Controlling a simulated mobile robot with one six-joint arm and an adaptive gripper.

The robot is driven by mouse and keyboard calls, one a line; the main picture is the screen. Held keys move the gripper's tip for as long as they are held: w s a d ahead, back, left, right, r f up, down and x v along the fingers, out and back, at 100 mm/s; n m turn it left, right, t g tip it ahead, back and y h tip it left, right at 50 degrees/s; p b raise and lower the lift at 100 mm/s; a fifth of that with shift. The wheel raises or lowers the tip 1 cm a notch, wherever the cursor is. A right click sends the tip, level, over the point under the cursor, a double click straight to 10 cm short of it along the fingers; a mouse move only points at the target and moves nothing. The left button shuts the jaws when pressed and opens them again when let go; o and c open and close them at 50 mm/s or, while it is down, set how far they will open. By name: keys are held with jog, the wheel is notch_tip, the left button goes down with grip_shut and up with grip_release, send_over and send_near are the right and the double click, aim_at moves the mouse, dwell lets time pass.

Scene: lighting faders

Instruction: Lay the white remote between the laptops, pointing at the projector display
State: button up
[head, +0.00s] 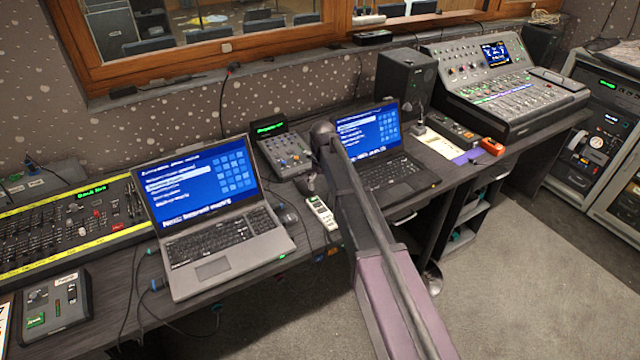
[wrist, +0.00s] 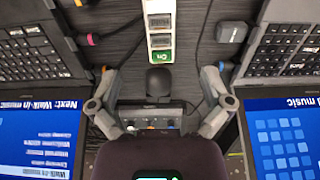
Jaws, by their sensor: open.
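A white remote-like strip with grey buttons (head: 321,212) lies on the desk between the left laptop (head: 204,205) and the right laptop (head: 372,145). In the wrist view the white remote (wrist: 160,28) runs up and down the picture, with a green label at its lower end; its upper end is cut off. My gripper (wrist: 158,80) is open, its fingers spread just below that end, and touches nothing I can see. The projector display (head: 270,127) is a small screen with green text on the small mixer behind the remote. My arm hides part of the right laptop.
A dark rounded object (wrist: 158,82) lies between my fingers in the wrist view. A grey block (wrist: 232,32) sits beside the left laptop, with cables around. A large console (head: 505,85) and a speaker (head: 405,82) stand at the right. Open floor lies in front.

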jog(key=shift+s+d, duration=0.1)
dwell(0.3)
jog(key=s+d+m, duration=0.6)
jog(key=s+d, duration=1.6)
jog(key=s, duration=0.3)
jog(key=shift+s+m, duration=0.3)
jog(key=shift+m, duration=0.1)
jog(key=shift+c, duration=0.2)
jog(key=c, duration=0.5)
jog(key=shift+c, duration=0.2)
